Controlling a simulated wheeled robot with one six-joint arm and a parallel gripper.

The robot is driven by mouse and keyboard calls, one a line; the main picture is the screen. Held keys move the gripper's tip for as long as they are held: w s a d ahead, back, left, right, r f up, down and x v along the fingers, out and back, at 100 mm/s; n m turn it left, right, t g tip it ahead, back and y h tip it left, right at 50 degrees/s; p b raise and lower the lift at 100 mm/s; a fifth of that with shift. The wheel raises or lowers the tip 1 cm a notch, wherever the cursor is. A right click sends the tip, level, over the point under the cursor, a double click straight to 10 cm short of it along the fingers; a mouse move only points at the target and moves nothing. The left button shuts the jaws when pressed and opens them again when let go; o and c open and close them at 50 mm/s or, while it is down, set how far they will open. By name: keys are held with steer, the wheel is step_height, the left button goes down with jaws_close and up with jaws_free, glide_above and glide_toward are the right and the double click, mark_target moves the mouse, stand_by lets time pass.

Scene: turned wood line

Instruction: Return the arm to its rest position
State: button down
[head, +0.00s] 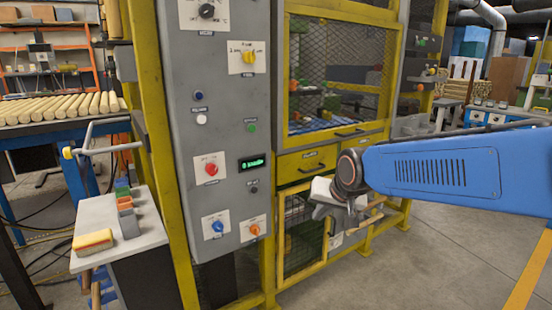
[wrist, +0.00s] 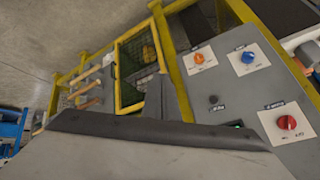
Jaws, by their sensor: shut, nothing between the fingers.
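My gripper (head: 330,198) is at the end of my blue arm, which reaches in from the right in the head view. It is held in front of the lower part of the yellow-framed machine, near the yellow drawers (head: 306,162). It is shut and empty. Its fingertips are hard to make out. In the wrist view a grey part of my gripper (wrist: 150,150) fills the bottom. The grey control panel (head: 213,140) stands left of my gripper, apart from it. The panel also shows upside down at the right of the wrist view (wrist: 235,90).
The panel carries several knobs, including a red knob (head: 211,169) and a blue knob (head: 218,227). A side shelf (head: 147,232) holds a sponge (head: 93,241) and small blocks. A crank handle (head: 68,153) sticks out at left. The floor (head: 440,250) at right is clear.

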steer(key=s+d+f+h, duration=0.1)
steer(key=s+d+f, duration=0.1)
steer(key=s+d, duration=0.3)
steer(key=s+d+f+g, duration=0.1)
steer(key=s+d, duration=0.5)
steer(key=s, duration=0.7)
steer(key=s+d+f+n+g+h, duration=0.1)
steer(key=s+d+f, duration=0.2)
steer(key=s+d, duration=0.3)
steer(key=s, duration=0.4)
steer(key=shift+f+h, duration=0.3)
steer(key=shift+f, duration=0.1)
steer(key=c, duration=2.4)
jaws_free()
steer(key=shift+c, duration=0.2)
